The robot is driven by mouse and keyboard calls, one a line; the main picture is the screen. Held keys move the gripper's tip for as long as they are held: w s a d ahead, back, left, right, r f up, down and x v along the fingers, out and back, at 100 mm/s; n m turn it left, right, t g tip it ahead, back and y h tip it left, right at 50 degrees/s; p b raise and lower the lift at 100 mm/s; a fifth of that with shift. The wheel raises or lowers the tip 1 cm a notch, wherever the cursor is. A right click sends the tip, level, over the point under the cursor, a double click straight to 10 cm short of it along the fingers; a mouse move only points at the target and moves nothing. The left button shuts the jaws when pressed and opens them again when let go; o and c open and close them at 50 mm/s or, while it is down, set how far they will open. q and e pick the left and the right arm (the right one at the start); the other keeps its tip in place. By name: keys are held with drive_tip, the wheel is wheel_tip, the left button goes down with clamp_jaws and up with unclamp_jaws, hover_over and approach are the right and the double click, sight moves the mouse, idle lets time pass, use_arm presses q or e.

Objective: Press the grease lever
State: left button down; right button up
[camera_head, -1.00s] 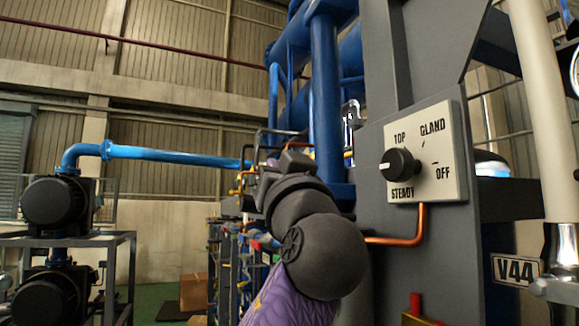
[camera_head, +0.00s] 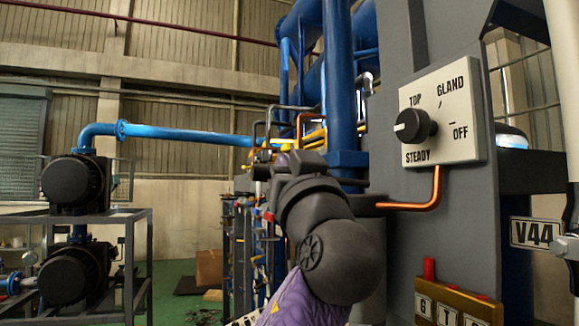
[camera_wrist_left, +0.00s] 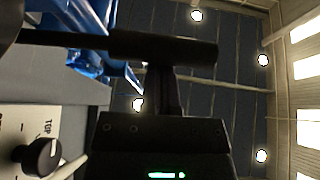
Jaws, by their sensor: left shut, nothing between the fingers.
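I cannot pick out a grease lever for certain. A black selector knob (camera_head: 414,126) sits on a pale plate (camera_head: 465,148) marked TOP, GLAND, OFF and STEADY, on the grey column. The knob also shows at lower left in the wrist view (camera_wrist_left: 40,157). My left gripper (camera_head: 280,162) reaches away from me, left of the plate, near pipes and yellow parts. My black wrist hides much of it. In the wrist view the gripper (camera_wrist_left: 166,88) is shut and empty, below a dark crossbar. My right gripper is not in view.
A brass box (camera_head: 458,300) with lettered tiles and a red post (camera_head: 429,269) stands at lower right. An orange pipe (camera_head: 410,206) runs below the plate. Thick blue pipes (camera_head: 340,80) rise behind my wrist. Black pumps (camera_head: 75,182) stand on a rack at left. Green floor lies between.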

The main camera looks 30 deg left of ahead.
use_arm(q)
wheel_tip(320, 180, down, 6)
drive_tip(key=n+g+y+b, duration=0.2)
drive_tip(key=n+g+b, duration=0.2)
drive_tip(key=n+b, duration=0.2)
drive_tip(key=shift+d+f+n+b, duration=0.2)
drive_tip(key=shift+f+n+b, duration=0.1)
drive_tip(key=shift+b, duration=0.9)
drive_tip(key=shift+w, duration=0.1)
drive_tip(key=b+v, duration=0.5)
drive_tip(key=v, duration=0.5)
drive_tip(key=shift+a, duration=0.1)
idle(0.6)
